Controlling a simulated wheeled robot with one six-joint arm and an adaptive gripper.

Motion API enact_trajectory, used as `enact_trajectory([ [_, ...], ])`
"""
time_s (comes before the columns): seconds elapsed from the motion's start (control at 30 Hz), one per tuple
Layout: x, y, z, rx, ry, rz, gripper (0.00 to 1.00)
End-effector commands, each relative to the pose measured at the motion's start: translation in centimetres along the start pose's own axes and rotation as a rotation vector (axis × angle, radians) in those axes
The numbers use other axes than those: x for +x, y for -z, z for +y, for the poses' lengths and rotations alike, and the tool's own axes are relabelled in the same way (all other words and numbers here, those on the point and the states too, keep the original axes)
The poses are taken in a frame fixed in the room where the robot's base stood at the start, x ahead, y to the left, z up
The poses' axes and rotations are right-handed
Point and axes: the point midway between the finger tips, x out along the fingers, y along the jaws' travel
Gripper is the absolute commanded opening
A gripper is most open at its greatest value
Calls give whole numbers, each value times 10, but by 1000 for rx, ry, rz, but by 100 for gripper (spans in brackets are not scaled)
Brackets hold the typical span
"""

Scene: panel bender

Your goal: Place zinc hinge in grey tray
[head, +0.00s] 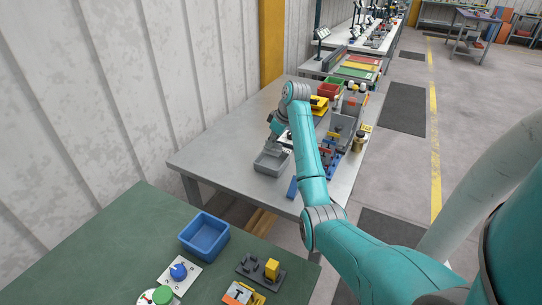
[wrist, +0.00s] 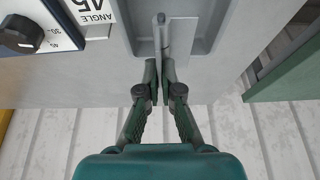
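In the wrist view the tray (wrist: 205,28) lies just beyond the fingertips. My gripper (wrist: 159,80) has its fingers nearly together on a thin grey metal piece, which looks like the zinc hinge (wrist: 160,38). The hinge extends away from the fingers over the tray's interior. I cannot tell whether it touches the tray floor. In the head view the gripper is beside and above the tray, partly hidden by my arm, and the hinge cannot be made out.
A panel with a black knob (wrist: 20,34) and an angle label is close at upper left in the wrist view. Bins and fixtures crowd the grey table's right side. A green table (head: 110,245) in front carries a blue bin (head: 204,236). The grey table's left end is clear.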

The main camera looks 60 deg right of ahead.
Motion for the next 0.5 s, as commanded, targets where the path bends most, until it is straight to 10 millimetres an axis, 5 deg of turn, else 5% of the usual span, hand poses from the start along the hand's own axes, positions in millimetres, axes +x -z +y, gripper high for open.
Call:
enact_trajectory([
  [0.5, 53, -21, 0, 0, -1, 1, 0],
])
